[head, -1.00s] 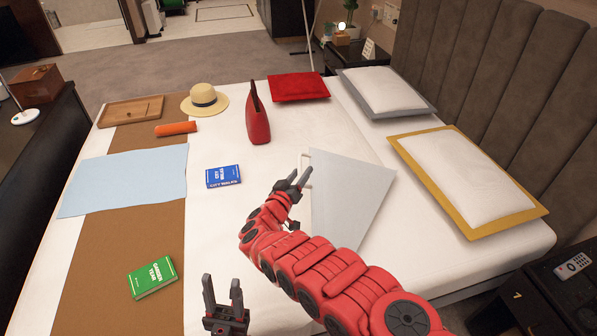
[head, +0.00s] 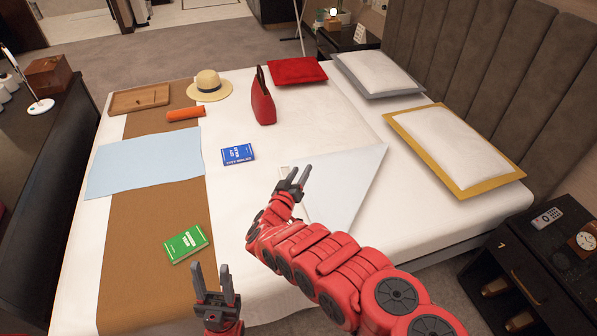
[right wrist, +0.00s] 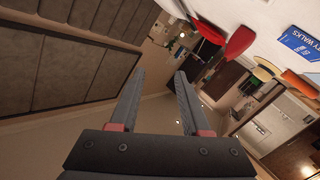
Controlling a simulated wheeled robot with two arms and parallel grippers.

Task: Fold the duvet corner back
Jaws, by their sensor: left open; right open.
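The white duvet (head: 300,118) covers the bed. A pale blue-grey panel (head: 352,182), which looks like the duvet's corner flap, lies on the bed's right side below the yellow-edged pillow. My right arm hides its lower left part. My right gripper (head: 296,173) is open by the panel's left edge; I cannot tell whether it touches. In the right wrist view its fingers (right wrist: 160,76) stand apart with nothing between them. My left gripper (head: 211,270) is open and empty, fingers up, near the bed's front, just below the green book.
A green book (head: 186,244), blue book (head: 238,154), light blue cloth (head: 146,162), red bag (head: 263,103), straw hat (head: 209,86) and orange roll (head: 186,114) lie on the bed. A yellow-edged pillow (head: 398,126) and black nightstand (head: 530,260) are at the right.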

